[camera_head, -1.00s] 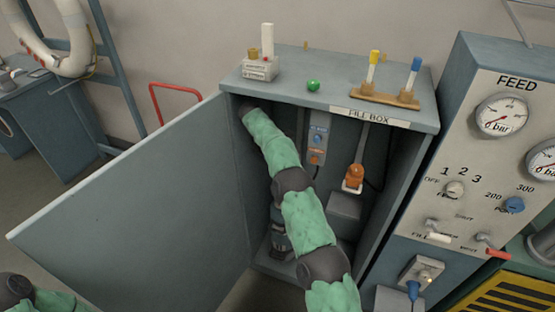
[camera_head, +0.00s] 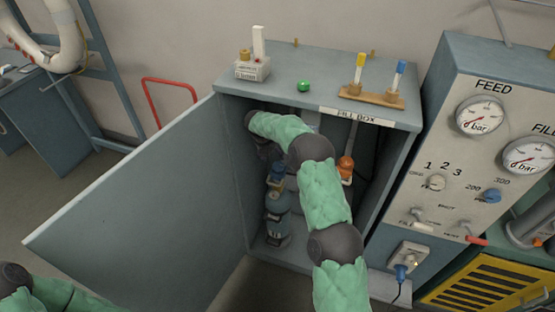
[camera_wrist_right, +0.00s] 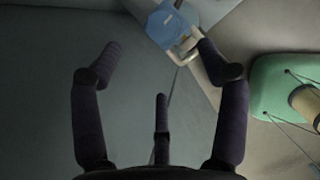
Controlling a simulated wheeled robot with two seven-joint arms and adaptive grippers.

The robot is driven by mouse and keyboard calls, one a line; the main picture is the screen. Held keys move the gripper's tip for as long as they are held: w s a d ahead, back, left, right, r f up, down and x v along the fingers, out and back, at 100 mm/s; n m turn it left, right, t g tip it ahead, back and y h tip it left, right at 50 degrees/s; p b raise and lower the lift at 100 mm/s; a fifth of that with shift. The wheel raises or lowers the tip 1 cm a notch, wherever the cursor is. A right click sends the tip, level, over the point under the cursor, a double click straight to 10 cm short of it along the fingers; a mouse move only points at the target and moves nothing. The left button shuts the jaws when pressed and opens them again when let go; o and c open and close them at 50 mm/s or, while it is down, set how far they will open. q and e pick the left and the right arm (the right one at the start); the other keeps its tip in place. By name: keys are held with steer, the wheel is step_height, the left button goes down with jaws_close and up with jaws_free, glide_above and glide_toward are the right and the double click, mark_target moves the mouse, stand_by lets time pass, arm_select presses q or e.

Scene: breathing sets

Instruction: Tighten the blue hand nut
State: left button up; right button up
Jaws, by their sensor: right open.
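A grey-blue cylinder (camera_head: 277,203) stands upright on the floor of the open fill box. A small blue part (camera_head: 277,170) at its top looks like the blue hand nut. My right arm reaches into the box, and my right gripper (camera_head: 266,152) shows only as a dark shape near the blue part, partly hidden by the arm and shadow. In the right wrist view my right gripper (camera_wrist_right: 155,75) is open and empty, its dark fingers spread. A blue piece with a pale bracket (camera_wrist_right: 175,28) lies beyond the fingertips; I cannot tell whether it is the nut. My left gripper is out of view.
The box door (camera_head: 140,205) stands open on the left. An orange fitting (camera_head: 346,168) is inside at the right. A green button (camera_head: 303,87) and a wooden rack (camera_head: 372,97) are on top. The FEED panel (camera_head: 470,150) stands to the right.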

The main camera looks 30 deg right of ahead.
mark_target(279, 165)
steer(key=b+x, duration=0.2)
steer(key=x, duration=0.9)
steer(key=shift+s+a, duration=0.15)
steer(key=shift+s, duration=0.05)
steer(key=c, duration=1.1)
